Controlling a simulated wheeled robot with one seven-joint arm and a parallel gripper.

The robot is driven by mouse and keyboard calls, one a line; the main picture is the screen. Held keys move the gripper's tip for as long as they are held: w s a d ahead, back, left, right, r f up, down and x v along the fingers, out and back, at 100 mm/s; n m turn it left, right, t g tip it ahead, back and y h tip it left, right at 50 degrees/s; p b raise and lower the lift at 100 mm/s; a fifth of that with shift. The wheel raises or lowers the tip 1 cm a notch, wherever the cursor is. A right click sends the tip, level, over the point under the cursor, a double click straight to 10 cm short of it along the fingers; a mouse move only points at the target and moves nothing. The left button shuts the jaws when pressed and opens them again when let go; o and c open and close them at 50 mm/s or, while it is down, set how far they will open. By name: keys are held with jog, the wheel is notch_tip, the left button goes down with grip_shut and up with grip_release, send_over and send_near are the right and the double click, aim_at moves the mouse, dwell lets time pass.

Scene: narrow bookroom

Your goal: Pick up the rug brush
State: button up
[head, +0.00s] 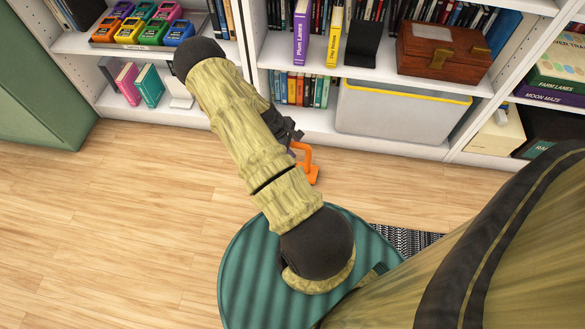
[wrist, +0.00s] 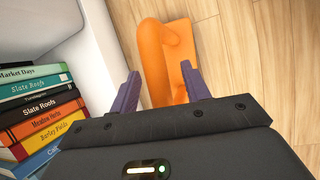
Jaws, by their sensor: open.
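The rug brush (head: 308,164) looks like an orange thing with a looped handle over a flat base. It is on the wooden floor just in front of the bookcase, partly hidden by my arm in the head view. In the wrist view the brush (wrist: 157,55) lies ahead of and between my fingertips, its near end reaching between them. My gripper (wrist: 160,78) is open with purple fingers on either side of the brush's near end. I cannot tell whether they touch it. In the head view my gripper is mostly hidden behind my arm.
A white bookcase (head: 430,152) stands close beyond the brush. A stack of books (wrist: 38,115) is left of my gripper in the wrist view. A grey bin (head: 390,112) sits on the bottom shelf. A patterned rug (head: 408,240) lies at right. Open floor (head: 110,220) is at left.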

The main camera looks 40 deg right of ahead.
jog(key=shift+c, duration=0.2)
grip_shut()
jog(key=shift+r, duration=0.15)
notch_tip(320, 180, up, 10)
jog(key=p, duration=0.5)
jog(key=shift+r+p, duration=0.15)
jog(key=shift+p, duration=0.15)
